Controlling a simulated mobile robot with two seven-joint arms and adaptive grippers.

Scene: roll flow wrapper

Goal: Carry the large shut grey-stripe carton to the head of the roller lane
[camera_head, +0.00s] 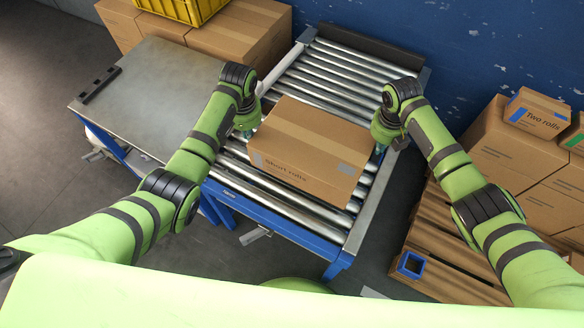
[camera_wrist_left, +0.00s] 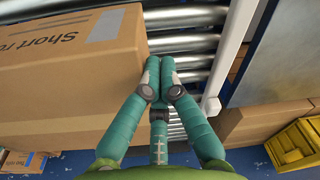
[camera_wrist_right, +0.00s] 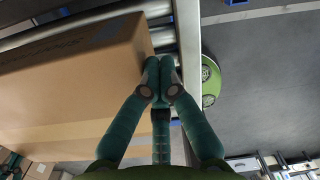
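A large shut brown carton (camera_head: 310,140) marked "Short rolls" sits on the roller lane (camera_head: 340,78), toward its near end, with a grey patch on its near face. My left gripper (camera_head: 246,131) is at the carton's left side and my right gripper (camera_head: 377,153) at its right side. In the left wrist view the left fingers (camera_wrist_left: 160,65) are together against or very close to the carton (camera_wrist_left: 70,75). In the right wrist view the right fingers (camera_wrist_right: 160,68) are likewise together beside the carton (camera_wrist_right: 75,85). Exact contact is hard to tell.
A metal-topped table (camera_head: 150,95) adjoins the lane at left. A dark bar (camera_head: 365,45) crosses the lane's far end. Cartons (camera_head: 240,38) and a yellow crate (camera_head: 185,8) stand at the back left. A wooden pallet (camera_head: 440,245) with cartons, one marked "Two rolls" (camera_head: 537,113), is at right.

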